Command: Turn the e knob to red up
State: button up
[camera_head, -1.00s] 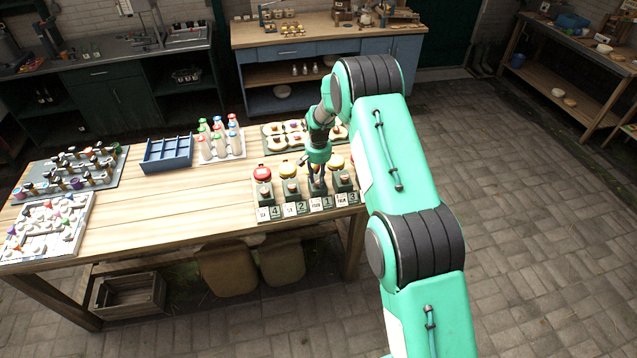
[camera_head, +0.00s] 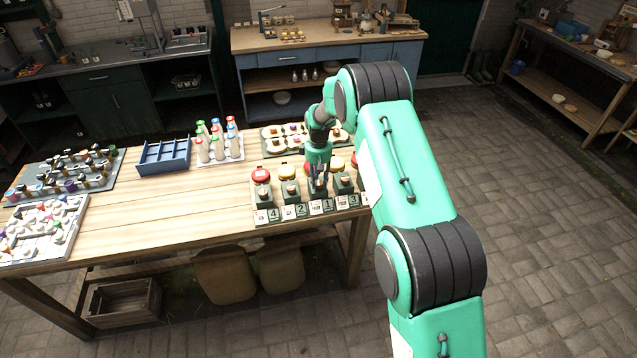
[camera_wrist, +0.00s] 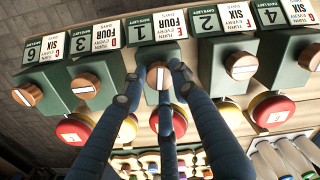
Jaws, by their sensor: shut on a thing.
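A row of green stations with wooden knobs stands at the table's front edge. The fingers of my gripper (camera_wrist: 157,84) are around the wooden knob (camera_wrist: 158,73) of the middle station, on both sides of it. The card (camera_wrist: 157,31) there shows a 1 and FOUR; its letter is too small to read surely. The knob's pale bar stands about upright in the wrist view. A red-topped dome (camera_wrist: 176,123) sits behind it, partly hidden by the fingers. In the head view my gripper (camera_head: 318,187) is at the same station and hides the knob.
Neighbouring knobs stand close on both sides, one on the left (camera_wrist: 86,86) and one on the right (camera_wrist: 240,66). The table's middle (camera_head: 200,205) is clear.

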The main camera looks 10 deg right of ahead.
aim_at(318, 183)
jog(key=shift+n, duration=1.1)
jog(key=o, duration=1.1)
jog(key=shift+o, duration=0.2)
notch_tip(318, 183, up, 12)
